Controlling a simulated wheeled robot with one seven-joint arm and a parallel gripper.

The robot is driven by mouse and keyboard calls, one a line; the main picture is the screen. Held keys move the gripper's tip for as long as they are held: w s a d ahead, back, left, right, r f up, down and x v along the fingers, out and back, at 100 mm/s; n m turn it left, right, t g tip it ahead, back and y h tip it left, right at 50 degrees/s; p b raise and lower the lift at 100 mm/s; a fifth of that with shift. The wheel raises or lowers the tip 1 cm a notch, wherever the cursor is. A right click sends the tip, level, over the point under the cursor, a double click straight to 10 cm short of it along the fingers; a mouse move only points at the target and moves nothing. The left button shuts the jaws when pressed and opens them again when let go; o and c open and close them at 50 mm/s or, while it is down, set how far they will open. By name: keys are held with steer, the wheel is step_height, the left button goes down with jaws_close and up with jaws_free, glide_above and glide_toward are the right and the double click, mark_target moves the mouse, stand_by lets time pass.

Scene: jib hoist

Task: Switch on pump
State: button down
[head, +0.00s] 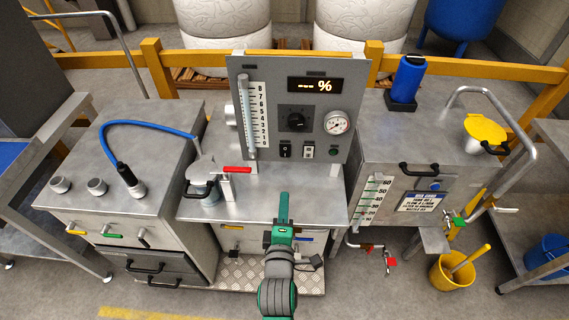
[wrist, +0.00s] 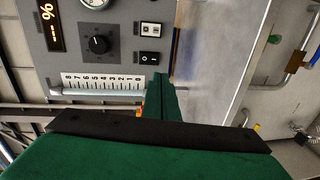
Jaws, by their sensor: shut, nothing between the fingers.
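The grey control panel (head: 262,105) stands upright at the back of the steel bench. It has a lit display (head: 315,85) reading "--- %" and a black knob (head: 297,116). Below the knob are a black rocker switch (head: 285,149), a white-framed switch (head: 308,151) and a green button (head: 333,150). Their labels are too small to read. My gripper (head: 284,196) is shut and empty in front of the panel, below the black switch and apart from it. The wrist view, turned sideways, shows the gripper (wrist: 160,78) near the black switch (wrist: 150,58), with the white-framed switch (wrist: 151,29) beyond.
A level tube with a scale (head: 255,115) runs down the panel's left side and a round gauge (head: 337,123) sits at right. A lidded pot with a red-handled valve (head: 237,170) stands left of my gripper. The bench top (head: 325,200) to the right is clear.

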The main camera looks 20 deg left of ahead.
steer(key=shift+w+a+r+n, duration=0.3)
steer(key=shift+w+a+r, duration=0.1)
steer(key=shift+w+a, duration=0.05)
glide_toward(285, 157)
steer(key=x, duration=0.4)
steer(key=shift+w+r, duration=0.15)
steer(key=shift+w, duration=0.1)
steer(key=shift+w+a, duration=0.35)
steer(key=shift+w, duration=0.5)
steer(key=shift+w+f, duration=0.1)
steer(key=shift+f, duration=0.1)
steer(key=shift+w, duration=0.15)
steer(key=shift+f, duration=0.1)
